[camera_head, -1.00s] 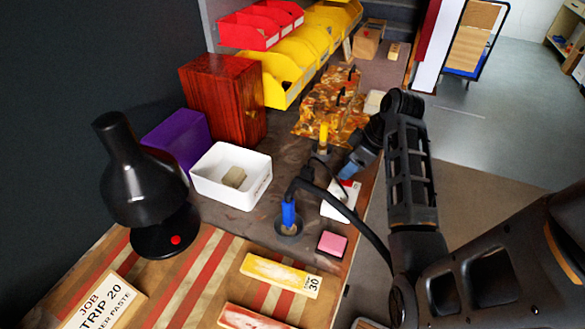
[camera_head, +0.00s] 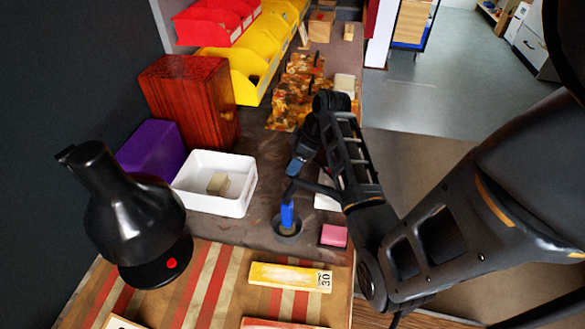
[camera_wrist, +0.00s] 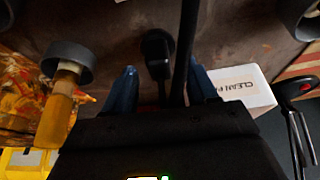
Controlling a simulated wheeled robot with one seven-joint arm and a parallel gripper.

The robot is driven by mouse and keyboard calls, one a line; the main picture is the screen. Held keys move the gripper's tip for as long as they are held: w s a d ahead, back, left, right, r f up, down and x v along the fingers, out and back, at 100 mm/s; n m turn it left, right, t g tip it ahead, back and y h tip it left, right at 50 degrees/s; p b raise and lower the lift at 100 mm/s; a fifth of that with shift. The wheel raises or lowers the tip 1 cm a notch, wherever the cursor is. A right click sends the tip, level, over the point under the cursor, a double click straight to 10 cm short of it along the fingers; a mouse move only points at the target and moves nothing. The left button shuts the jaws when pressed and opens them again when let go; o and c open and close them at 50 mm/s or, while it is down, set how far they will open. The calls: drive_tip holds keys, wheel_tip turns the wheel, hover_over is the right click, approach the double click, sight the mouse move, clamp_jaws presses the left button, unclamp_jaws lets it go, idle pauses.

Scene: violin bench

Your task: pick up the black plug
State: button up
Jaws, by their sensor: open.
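The black plug (camera_wrist: 157,46) shows in the wrist view, with a black prong-like part pointing down toward my gripper. A thick black cable (camera_wrist: 184,50) runs just right of it. My gripper (camera_wrist: 162,88) is open, with one blue finger on each side of the plug's lower part. I cannot tell whether either finger touches it. In the head view my gripper (camera_head: 299,158) is over the bench, right of the white bin, and the plug is not clearly seen there.
A yellow-handled tool in a grey cup (camera_wrist: 67,62) stands left of my gripper in the wrist view. A white labelled box (camera_wrist: 244,88) is close on the right. In the head view, a blue-handled tool (camera_head: 287,214), white bin (camera_head: 205,203) and pink block (camera_head: 333,235) are nearby.

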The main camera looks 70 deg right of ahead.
drive_tip(key=shift+x, duration=1.15)
drive_tip(key=c, duration=1)
drive_tip(key=shift+r, duration=0.5)
wheel_tip(320, 180, up, 3)
drive_tip(key=shift+f+b, duration=0.25)
drive_tip(key=shift+b, duration=0.05)
drive_tip(key=s+r, duration=0.2)
drive_tip(key=s, duration=0.2)
drive_tip(key=s+r, duration=0.5)
drive_tip(key=s, duration=0.2)
drive_tip(key=shift+s+d+r+b, duration=0.1)
drive_tip(key=shift+s+r+b, duration=0.2)
drive_tip(key=shift+s, duration=0.1)
